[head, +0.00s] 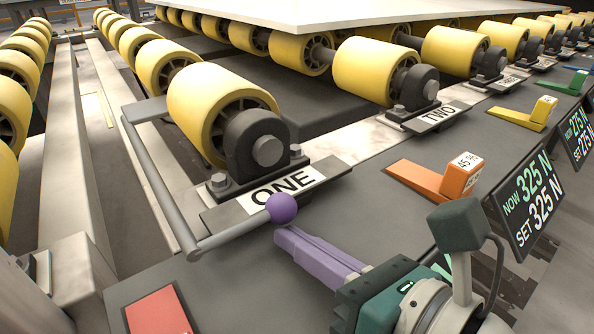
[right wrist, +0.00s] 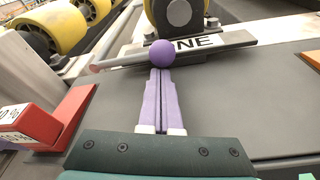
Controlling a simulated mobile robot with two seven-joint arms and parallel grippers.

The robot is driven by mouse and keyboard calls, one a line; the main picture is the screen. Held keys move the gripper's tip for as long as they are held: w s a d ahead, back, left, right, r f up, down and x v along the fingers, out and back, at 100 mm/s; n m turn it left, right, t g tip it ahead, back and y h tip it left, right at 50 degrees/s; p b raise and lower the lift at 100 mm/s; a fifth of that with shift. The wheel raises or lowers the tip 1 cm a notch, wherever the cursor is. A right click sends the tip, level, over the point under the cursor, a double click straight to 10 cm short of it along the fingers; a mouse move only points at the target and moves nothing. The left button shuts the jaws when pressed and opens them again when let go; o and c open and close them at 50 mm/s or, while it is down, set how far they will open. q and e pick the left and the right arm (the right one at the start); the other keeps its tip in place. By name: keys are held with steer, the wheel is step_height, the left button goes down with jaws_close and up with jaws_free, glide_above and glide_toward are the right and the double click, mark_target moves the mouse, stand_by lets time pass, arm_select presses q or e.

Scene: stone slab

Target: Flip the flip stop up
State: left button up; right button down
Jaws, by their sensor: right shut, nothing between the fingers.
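The flip stop is a grey rod frame (head: 160,190) in front of the first yellow roller, beside the plate marked ONE. Its near arm ends in a purple ball knob (head: 282,207), which also shows in the right wrist view (right wrist: 163,53). My right gripper (head: 279,236) has purple fingers shut together and empty. In the right wrist view its fingertips (right wrist: 160,72) point straight at the knob, just short of it or touching; I cannot tell which. My left gripper is not in view.
A white slab (head: 350,10) lies on the yellow rollers behind. Along the grey ledge are a red wedge (head: 157,312), an orange wedge (head: 440,180) and a yellow one (head: 525,118). A display panel (head: 530,205) reading 325 N stands right of my right gripper.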

steer(key=shift+r+n+p, duration=0.3)
steer(key=shift+r+p, duration=0.1)
steer(key=shift+p, duration=0.05)
steer(key=shift+r+n+p, duration=0.5)
steer(key=shift+r+p, duration=0.1)
steer(key=shift+p, duration=0.2)
step_height(320, 180, up, 2)
steer(key=shift+s+r+n+t+h+p, duration=0.1)
steer(key=shift+n+t+h+p, duration=0.3)
steer(key=shift+n+p, duration=0.7)
steer(key=n, duration=0.1)
steer(key=r+h+p, duration=0.1)
steer(key=a+r+n+p, duration=0.1)
steer(key=shift+s+r+n+t, duration=0.25)
steer(key=shift+s+n+t, duration=0.05)
steer(key=shift+t, duration=0.1)
steer(key=s+a+r+n+t+h+p, duration=0.1)
steer(key=s+a+r+n+t+p, duration=0.1)
steer(key=a+n, duration=0.3)
steer(key=shift+s+r+n, duration=0.8)
steer(key=shift+r+n, duration=0.1)
steer(key=shift+n, duration=0.7)
steer(key=shift+s, duration=0.1)
